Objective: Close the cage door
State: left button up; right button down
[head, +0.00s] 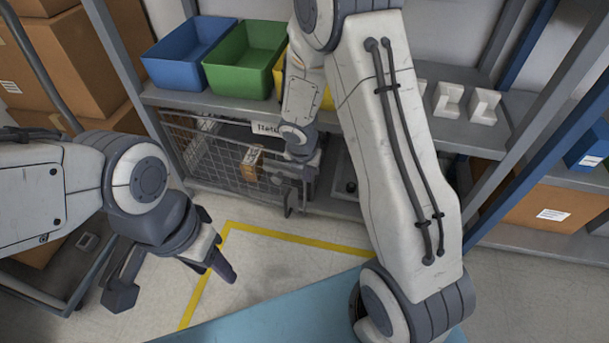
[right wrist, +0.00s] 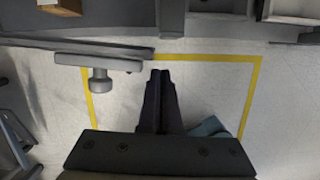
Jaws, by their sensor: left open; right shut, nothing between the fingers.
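The cage door (head: 225,165) is a grey wire-mesh panel at the front of the lower shelf in the head view. Its right end stands near my right gripper; how far it is ajar is hard to tell. In the right wrist view, a grey bar with a round knob (right wrist: 99,80), seemingly the door's edge and handle, lies just left of the fingertips. My right gripper (right wrist: 160,74) is shut and empty; contact with the door cannot be told. It is partly hidden by my arm in the head view. My left gripper (head: 172,280) is open and empty over the floor, away from the door.
A small brown box (head: 251,163) shows at the mesh. Blue (head: 186,57) and green (head: 243,58) bins stand on the shelf above. Yellow tape (head: 290,239) marks clear floor before the cage. A cart (head: 45,290) stands at left.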

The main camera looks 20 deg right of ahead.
pick_arm(q)
jog(key=shift+r+p, duration=0.5)
jog(key=shift+r, duration=0.45)
pick_arm(e)
jog(key=shift+w+d+n, duration=0.3)
jog(key=shift+w+d, duration=0.4)
jog(key=shift+d, duration=0.05)
pick_arm(q)
jog(key=r+p, duration=0.4)
jog(key=s+r+p, duration=0.1)
jog(key=r+p, duration=0.1)
jog(key=shift+d, duration=0.2)
pick_arm(e)
jog(key=s+a+r, duration=0.3)
jog(key=s+r, duration=0.2)
jog(key=r, duration=0.4)
jog(key=shift+a+r, duration=0.35)
jog(key=shift+a, duration=0.05)
jog(key=shift+s, duration=0.1)
